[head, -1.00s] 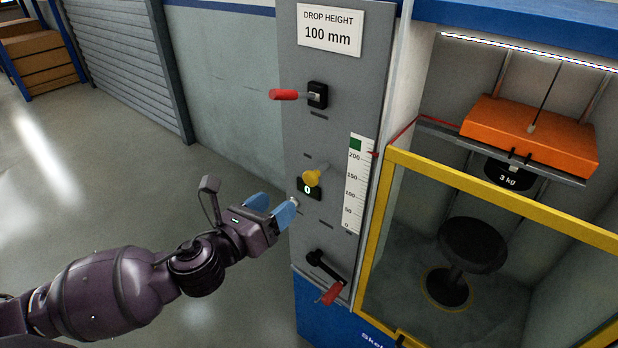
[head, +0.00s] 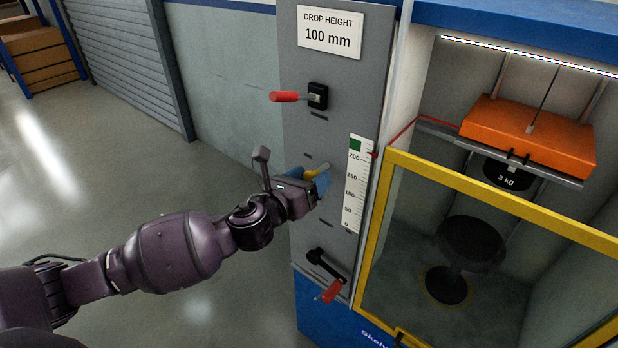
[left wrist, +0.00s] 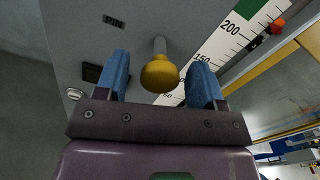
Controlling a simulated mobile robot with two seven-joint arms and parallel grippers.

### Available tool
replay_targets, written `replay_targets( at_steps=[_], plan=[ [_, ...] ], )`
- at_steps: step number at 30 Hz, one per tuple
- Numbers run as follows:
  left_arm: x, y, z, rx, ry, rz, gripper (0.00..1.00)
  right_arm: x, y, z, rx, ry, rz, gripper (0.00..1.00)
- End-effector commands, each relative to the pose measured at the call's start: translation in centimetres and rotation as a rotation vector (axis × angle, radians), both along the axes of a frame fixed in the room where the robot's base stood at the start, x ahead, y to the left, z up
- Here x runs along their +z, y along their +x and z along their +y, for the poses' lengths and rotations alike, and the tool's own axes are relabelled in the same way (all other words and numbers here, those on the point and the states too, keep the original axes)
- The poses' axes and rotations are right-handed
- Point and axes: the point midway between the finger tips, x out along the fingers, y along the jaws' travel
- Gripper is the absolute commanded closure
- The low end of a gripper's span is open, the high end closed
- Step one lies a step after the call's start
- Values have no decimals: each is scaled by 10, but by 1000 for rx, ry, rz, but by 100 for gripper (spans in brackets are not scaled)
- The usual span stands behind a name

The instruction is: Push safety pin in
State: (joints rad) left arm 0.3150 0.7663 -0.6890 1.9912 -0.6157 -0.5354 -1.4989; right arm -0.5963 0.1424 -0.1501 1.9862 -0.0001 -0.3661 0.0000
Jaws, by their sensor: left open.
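The safety pin is a yellow knob (left wrist: 159,73) on a pale shaft that stands out from the grey panel (head: 340,70), under a small "PIN" label (left wrist: 114,21) in the left wrist view. In the head view the knob (head: 319,170) is partly hidden by my left gripper. My left gripper (head: 318,183) is open. In the left wrist view its two blue fingers (left wrist: 160,84) stand on either side of the knob, with a gap on each side. My right gripper is in neither view.
A lever with a red grip (head: 285,97) is above the pin, and a crank with a red handle (head: 331,291) is below. A height scale (head: 356,185) is right of the pin.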

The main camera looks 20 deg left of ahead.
Motion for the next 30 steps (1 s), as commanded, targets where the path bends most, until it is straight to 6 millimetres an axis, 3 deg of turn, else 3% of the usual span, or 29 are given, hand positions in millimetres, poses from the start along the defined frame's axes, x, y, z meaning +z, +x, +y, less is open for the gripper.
replay_targets(
  at_steps=[6,18,22,30],
  plan=[
    [0,0,0,0,0,0,40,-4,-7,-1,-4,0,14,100],
    [0,0,0,0,0,0,100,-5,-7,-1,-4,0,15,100],
    [0,3,-1,0,0,-1,100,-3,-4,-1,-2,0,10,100],
    [1,31,-12,-1,1,-2,100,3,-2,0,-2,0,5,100]
  ],
)
